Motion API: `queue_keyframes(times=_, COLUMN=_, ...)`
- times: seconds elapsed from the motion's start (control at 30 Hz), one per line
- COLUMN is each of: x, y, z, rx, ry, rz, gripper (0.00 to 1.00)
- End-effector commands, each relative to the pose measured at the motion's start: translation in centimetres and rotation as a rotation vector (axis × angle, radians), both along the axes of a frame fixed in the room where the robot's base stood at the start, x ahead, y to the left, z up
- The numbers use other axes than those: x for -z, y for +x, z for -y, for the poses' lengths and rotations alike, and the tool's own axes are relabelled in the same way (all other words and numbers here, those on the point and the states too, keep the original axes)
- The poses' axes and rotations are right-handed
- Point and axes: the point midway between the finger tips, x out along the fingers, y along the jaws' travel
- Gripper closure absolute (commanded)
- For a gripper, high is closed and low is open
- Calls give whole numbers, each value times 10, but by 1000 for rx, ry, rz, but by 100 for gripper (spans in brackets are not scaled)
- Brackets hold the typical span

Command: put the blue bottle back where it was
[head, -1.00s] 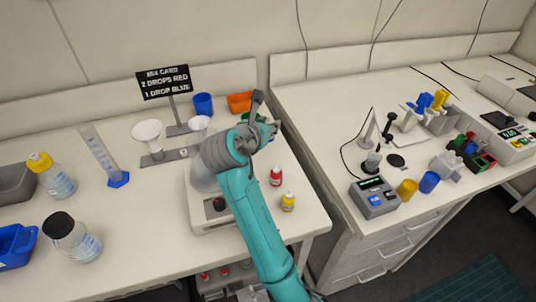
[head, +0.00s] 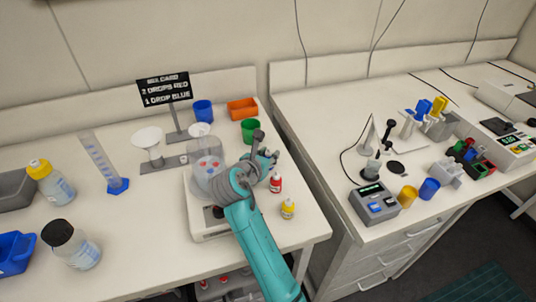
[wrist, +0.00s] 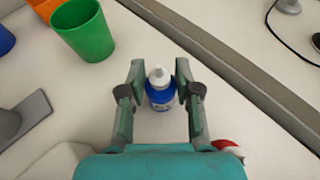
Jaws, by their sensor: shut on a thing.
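The blue bottle (wrist: 160,95), a small dropper bottle with a white tip, is upright between the two fingers of my gripper (wrist: 160,92) in the wrist view. The gripper is shut on it. I cannot tell whether its base touches the bench. In the head view my gripper (head: 268,160) is over the right part of the left bench, just behind the red-labelled bottle (head: 275,184), and the blue bottle is hidden there. A yellow-labelled bottle (head: 288,209) stands nearer the bench's front. The red one partly shows below the gripper in the wrist view (wrist: 230,148).
A clear vessel (head: 207,176) on a white shaker stands left of my gripper. Behind are a green cup (head: 250,131), an orange tray (head: 242,107), a blue cup (head: 202,111) and a sign card (head: 164,89).

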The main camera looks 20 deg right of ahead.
Motion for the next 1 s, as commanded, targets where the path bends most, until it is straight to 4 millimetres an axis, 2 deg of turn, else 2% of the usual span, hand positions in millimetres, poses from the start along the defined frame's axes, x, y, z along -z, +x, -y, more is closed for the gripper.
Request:
queue_keyframes(times=0.07, x=2, y=0, z=0, rx=0, ry=-1, rz=-1, gripper=95)
queue_keyframes(times=0.1, x=3, y=0, z=0, rx=0, ry=0, rz=0, gripper=62)
queue_keyframes(times=0.2, x=2, y=0, z=0, rx=0, ry=0, rz=0, gripper=42)
queue_keyframes(times=0.57, x=2, y=-2, z=-2, rx=-1, ry=0, rz=0, gripper=42)
queue_keyframes(times=0.73, x=-6, y=-16, z=-16, rx=-3, ry=1, rz=1, gripper=42)
queue_keyframes(times=1.0, x=-32, y=-46, z=-48, rx=-4, ry=0, rz=1, gripper=42)
